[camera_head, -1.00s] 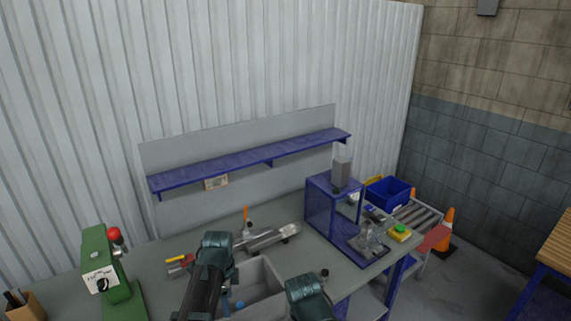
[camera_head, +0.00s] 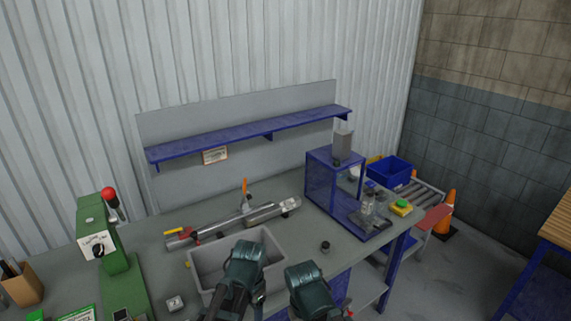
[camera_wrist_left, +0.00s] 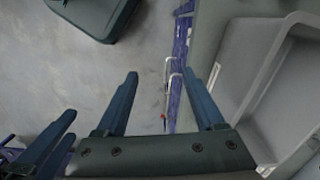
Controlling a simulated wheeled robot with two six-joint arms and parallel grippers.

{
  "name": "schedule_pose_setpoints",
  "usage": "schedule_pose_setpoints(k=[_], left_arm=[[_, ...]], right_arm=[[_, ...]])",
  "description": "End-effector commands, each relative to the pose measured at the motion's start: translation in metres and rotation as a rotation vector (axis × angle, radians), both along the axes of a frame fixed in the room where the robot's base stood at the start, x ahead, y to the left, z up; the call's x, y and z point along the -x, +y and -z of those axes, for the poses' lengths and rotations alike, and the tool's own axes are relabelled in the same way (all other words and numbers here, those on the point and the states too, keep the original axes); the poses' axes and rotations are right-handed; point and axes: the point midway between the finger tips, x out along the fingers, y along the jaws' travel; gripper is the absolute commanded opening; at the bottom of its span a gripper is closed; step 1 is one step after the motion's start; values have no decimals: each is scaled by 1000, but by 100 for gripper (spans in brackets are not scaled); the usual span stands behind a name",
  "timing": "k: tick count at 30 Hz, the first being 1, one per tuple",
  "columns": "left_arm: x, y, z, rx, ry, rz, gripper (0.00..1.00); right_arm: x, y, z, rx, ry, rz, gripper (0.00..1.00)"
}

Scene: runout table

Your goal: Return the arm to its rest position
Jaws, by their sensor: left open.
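My left arm (camera_head: 243,262) comes in over the front of the bench, its wrist in front of the grey bin (camera_head: 207,268). In the left wrist view, my left gripper (camera_wrist_left: 165,95) is open with nothing between its fingers. Grey floor shows beyond the fingers, and the bin (camera_wrist_left: 290,85) lies to their right. My right arm (camera_head: 308,287) is at the bottom centre of the head view, just right of the left arm. Its fingers are not clear there. Dark blue prongs at the lower left of the wrist view may belong to it.
The bench (camera_head: 155,262) holds a green press (camera_head: 105,250) at left, a long metal fixture (camera_head: 235,222) behind the bin, and a blue frame (camera_head: 330,195) at right. A small black knob (camera_head: 325,247) stands on bare bench. A roller conveyor (camera_head: 425,193) and cone (camera_head: 447,213) are beyond.

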Motion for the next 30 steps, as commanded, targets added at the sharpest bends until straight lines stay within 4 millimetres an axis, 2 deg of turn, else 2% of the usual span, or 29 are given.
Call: schedule_pose_setpoints(k=[1, 3, 9, 14, 22, 26, 30], left_arm=[[17, -8, 24, -11, -4, -74, 70], [32, -17, 38, -25, -11, -190, 70], [59, -31, 59, -52, -33, -419, 70], [65, -35, 62, -60, -40, -486, 70], [64, -35, 61, -60, -40, -493, 70], [64, -35, 61, -60, -41, -492, 50], [64, -35, 61, -60, -41, -491, 50]], right_arm=[[0, 0, 25, 0, 0, -1, 50], [0, 0, 39, 1, 0, -2, 50], [0, 0, 60, 0, -1, -5, 50], [0, 0, 63, 0, -1, -5, 50], [0, 0, 62, 0, -1, -5, 50], [0, 0, 62, 0, -1, -5, 50], [0, 0, 62, 0, -1, -5, 50]])
